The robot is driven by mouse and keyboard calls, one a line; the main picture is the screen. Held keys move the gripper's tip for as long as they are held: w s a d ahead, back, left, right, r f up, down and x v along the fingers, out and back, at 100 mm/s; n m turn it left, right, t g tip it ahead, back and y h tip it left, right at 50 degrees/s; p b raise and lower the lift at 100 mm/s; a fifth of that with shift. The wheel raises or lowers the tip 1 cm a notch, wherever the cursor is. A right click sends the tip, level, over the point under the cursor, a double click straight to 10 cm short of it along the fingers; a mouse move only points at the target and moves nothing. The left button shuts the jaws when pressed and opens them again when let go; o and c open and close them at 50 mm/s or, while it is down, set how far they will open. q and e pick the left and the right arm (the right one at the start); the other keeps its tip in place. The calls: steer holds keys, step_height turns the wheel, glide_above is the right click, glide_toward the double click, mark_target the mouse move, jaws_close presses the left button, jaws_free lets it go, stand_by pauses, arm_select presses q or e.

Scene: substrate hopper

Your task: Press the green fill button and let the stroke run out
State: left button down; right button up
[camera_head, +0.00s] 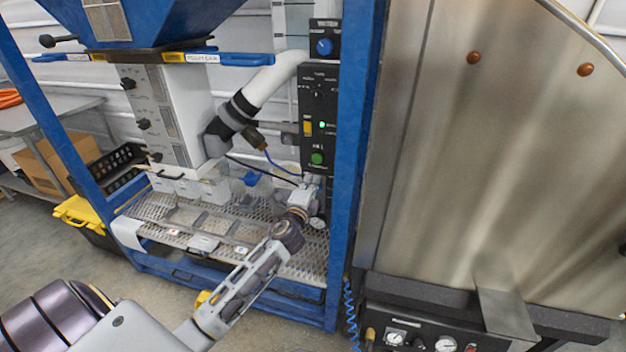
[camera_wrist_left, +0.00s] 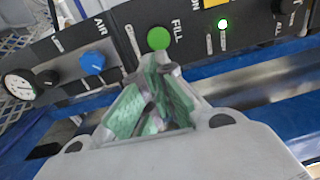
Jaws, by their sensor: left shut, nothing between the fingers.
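The green fill button (camera_head: 318,158) sits low on the black control panel (camera_head: 319,92) in the head view. In the left wrist view the button (camera_wrist_left: 158,38) is round, next to the word FILL. My left gripper (camera_head: 311,182) is just below the button in the head view. In the left wrist view its green-padded fingers (camera_wrist_left: 152,66) are shut and empty, with the tips by the button's lower edge. I cannot tell whether they touch it. The button's face is mostly visible. My right gripper is not in view.
A lit green lamp (camera_wrist_left: 223,24) and a blue AIR knob (camera_wrist_left: 92,63) flank the button. A gauge (camera_wrist_left: 20,86) is at the left. A blue frame post (camera_head: 352,200) stands right of the panel. A white pipe (camera_head: 268,82) and perforated deck (camera_head: 200,222) lie to its left.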

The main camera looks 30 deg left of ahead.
arm_select(q)
steer(key=shift+v, duration=1.45)
steer(key=shift+a, duration=0.1)
